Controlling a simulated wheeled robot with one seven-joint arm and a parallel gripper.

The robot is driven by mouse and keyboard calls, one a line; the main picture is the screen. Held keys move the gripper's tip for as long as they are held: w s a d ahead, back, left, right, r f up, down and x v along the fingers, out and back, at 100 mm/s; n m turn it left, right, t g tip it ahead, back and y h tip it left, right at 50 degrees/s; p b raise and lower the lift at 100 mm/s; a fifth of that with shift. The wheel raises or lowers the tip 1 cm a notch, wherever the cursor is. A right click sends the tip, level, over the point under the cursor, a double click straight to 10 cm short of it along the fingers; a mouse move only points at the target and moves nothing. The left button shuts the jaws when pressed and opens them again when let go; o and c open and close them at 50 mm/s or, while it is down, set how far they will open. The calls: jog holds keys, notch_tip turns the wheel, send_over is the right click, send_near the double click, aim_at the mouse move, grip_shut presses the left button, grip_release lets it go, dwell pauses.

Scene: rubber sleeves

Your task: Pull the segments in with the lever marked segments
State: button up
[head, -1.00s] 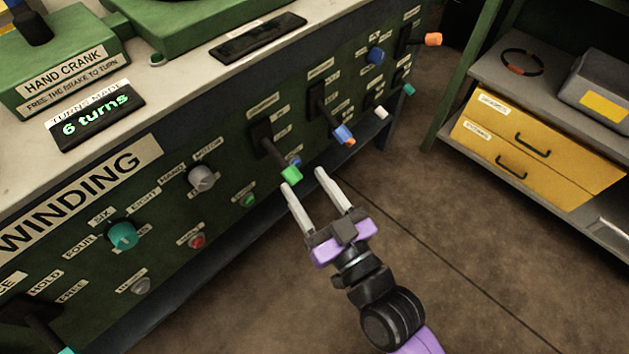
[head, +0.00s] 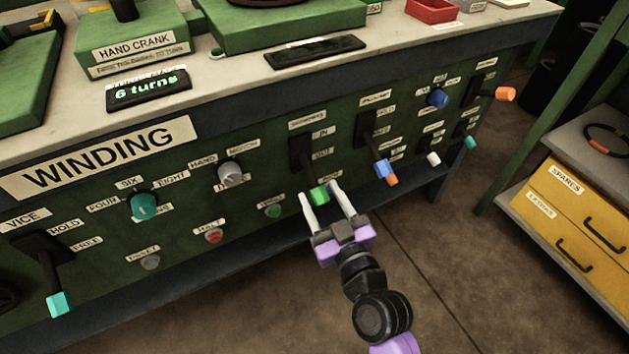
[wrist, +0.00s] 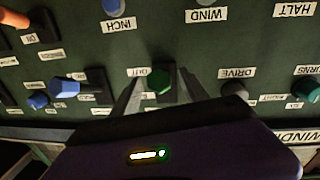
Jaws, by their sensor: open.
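The segments lever has a black slot plate on the green panel and a green tip (head: 319,194). It hangs down from its slot, and small plates beside it appear to read IN above and OUT below. My gripper (head: 321,190) is open, its two pale fingers reaching up to the lever's green tip. In the wrist view the green tip (wrist: 158,84) shows between the open fingers (wrist: 156,78), beside a plate that seems to read OUT. I cannot tell whether either finger touches it.
A green button (head: 272,211) and a red button (head: 214,236) are to the left. A yellow drawer unit (head: 570,205) stands at the right. The floor before the panel is clear.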

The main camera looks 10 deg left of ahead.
aim_at(313, 183)
jog(key=shift+x, duration=2.3)
grip_shut()
